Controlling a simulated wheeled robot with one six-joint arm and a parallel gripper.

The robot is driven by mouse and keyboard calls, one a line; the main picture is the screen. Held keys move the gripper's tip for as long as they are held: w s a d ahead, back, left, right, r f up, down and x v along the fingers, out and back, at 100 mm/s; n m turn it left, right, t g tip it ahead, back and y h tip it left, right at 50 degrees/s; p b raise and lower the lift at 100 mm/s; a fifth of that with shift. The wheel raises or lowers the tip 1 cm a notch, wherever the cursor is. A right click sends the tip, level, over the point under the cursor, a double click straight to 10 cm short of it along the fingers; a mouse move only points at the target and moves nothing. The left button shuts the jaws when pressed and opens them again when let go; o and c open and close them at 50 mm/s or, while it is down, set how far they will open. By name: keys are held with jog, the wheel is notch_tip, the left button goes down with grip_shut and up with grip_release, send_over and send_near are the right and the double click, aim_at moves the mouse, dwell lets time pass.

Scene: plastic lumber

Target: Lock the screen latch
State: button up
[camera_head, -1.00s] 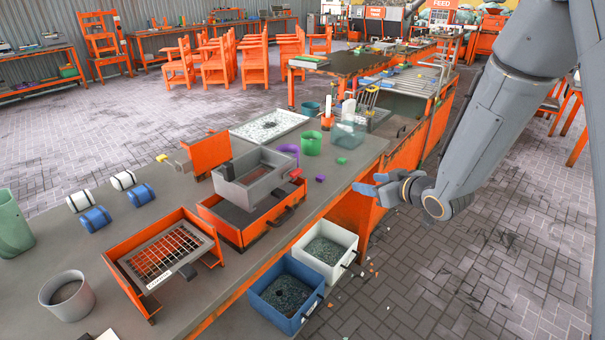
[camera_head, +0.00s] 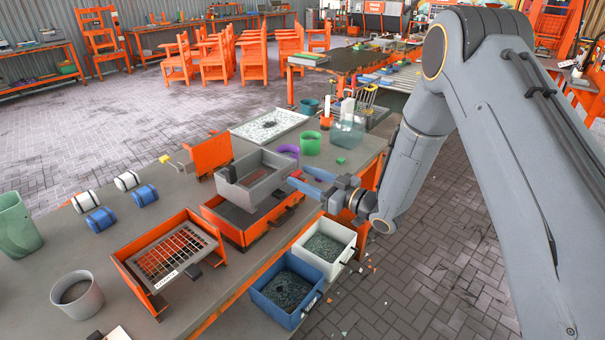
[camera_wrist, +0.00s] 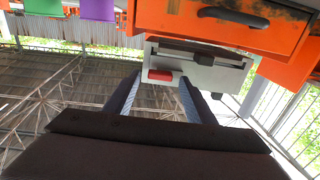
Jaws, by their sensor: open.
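A grey open-topped box (camera_head: 257,180) sits over an orange base box (camera_head: 232,232) on the workbench. In the wrist view, which is upside down, the grey box's front (camera_wrist: 215,78) carries a dark sliding bar (camera_wrist: 190,55) and a small red tab (camera_wrist: 160,76), which look like the latch. My gripper (camera_head: 298,177) is at the right side of the grey box, with its blue fingers pointing at it. In the wrist view my gripper (camera_wrist: 158,82) is open and empty. The red tab shows between the fingertips; I cannot tell whether they touch anything.
The orange base has a drawer with a dark handle (camera_wrist: 233,17). An orange tray with a screen (camera_head: 168,255) stands at left. A purple ring (camera_head: 287,151) and green cup (camera_head: 311,143) stand behind.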

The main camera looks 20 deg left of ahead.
jog(key=shift+w+a, duration=0.2)
jog(key=shift+a, duration=0.25)
jog(key=shift+c, duration=0.3)
jog(key=c, duration=1)
